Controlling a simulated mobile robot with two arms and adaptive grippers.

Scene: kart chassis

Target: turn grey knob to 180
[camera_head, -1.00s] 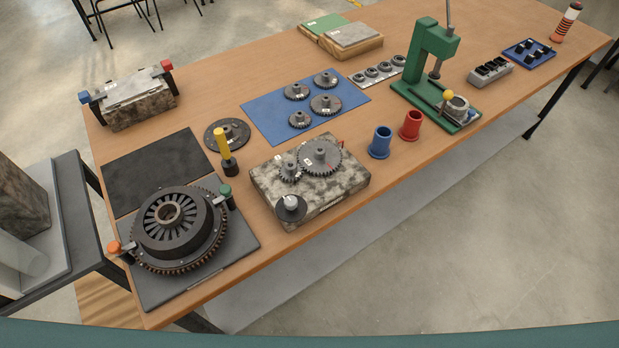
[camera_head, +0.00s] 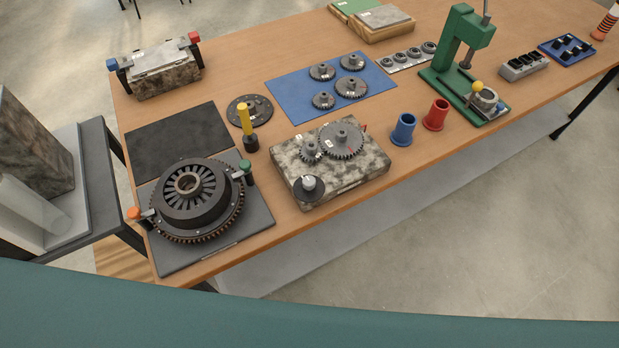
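A grey knob (camera_head: 309,183) on a dark round dial (camera_head: 307,190) sits at the front left corner of a speckled stone block (camera_head: 369,174) on the wooden table. The dial's markings are too small to read. A small gear (camera_head: 311,149) and a larger gear (camera_head: 342,139) stand on the same block behind the knob. A red pointer shows by the larger gear. Neither of my grippers is in the picture.
A large toothed rotor (camera_head: 196,198) with orange and green clamps lies left of the block. A yellow-handled tool (camera_head: 246,120) stands behind it. Blue (camera_head: 403,130) and red (camera_head: 436,115) cups stand right. A green press (camera_head: 463,55) is farther right. The table's front edge is close to the block.

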